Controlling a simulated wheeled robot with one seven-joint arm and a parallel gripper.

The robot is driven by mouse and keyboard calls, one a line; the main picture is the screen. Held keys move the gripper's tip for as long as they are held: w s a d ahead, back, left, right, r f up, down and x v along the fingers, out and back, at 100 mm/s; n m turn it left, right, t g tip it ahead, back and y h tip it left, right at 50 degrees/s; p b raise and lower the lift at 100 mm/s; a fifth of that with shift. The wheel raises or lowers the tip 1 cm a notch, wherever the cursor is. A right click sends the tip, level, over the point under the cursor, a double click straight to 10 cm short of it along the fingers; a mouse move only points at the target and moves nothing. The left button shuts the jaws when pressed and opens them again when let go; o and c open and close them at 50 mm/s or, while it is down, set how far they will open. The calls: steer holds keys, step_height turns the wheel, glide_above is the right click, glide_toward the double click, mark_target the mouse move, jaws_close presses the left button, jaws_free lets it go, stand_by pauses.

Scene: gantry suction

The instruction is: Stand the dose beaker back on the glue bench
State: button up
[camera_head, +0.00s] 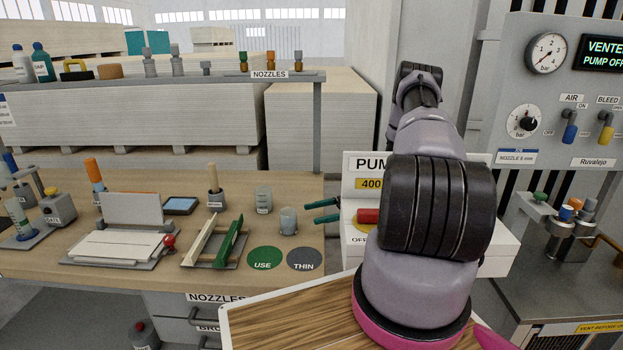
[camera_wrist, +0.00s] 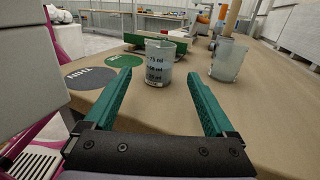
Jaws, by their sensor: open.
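A clear beaker (camera_head: 288,221) with ml marks stands upright on the wooden glue bench (camera_head: 60,262), just behind the green USE disc (camera_head: 265,258) and grey THIN disc (camera_head: 304,259). In the wrist view the beaker (camera_wrist: 159,66) shows ahead between my two green fingers. My gripper (camera_head: 312,212) is open and empty, its fingertips just to the right of the beaker; the wrist view also shows the spread fingers (camera_wrist: 158,74). A second clear beaker (camera_head: 263,200) stands behind and to the left; it is at the right in the wrist view (camera_wrist: 228,60). Which is the dose beaker I cannot tell.
A brush in a pot (camera_head: 215,190), a green-edged rack (camera_head: 230,240) and a plate stand (camera_head: 130,225) occupy the bench to the left. The pump box (camera_head: 360,165) is at the right. A nozzle shelf (camera_head: 200,78) runs above the back.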

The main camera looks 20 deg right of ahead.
steer(key=s+a+r+n+g+h, duration=0.15)
steer(key=r+n+h, duration=0.3)
steer(key=r, duration=0.75)
steer(key=s+a+r+n+g+h, duration=0.1)
steer(key=s+a+r+n+h, duration=0.4)
steer(key=r, duration=0.8)
steer(key=s+r+n+t+h, duration=0.2)
steer(key=s+r+t, duration=0.3)
steer(key=r, duration=0.3)
steer(key=s+r+n+t+h, duration=0.2)
steer(key=s+r+t+h, duration=0.2)
steer(key=s+r, duration=0.3)
steer(key=shift+s+d+r+t, duration=0.15)
steer(key=shift+s+r+t, duration=0.2)
steer(key=shift+r, duration=0.7)
steer(key=shift+h, duration=0.25)
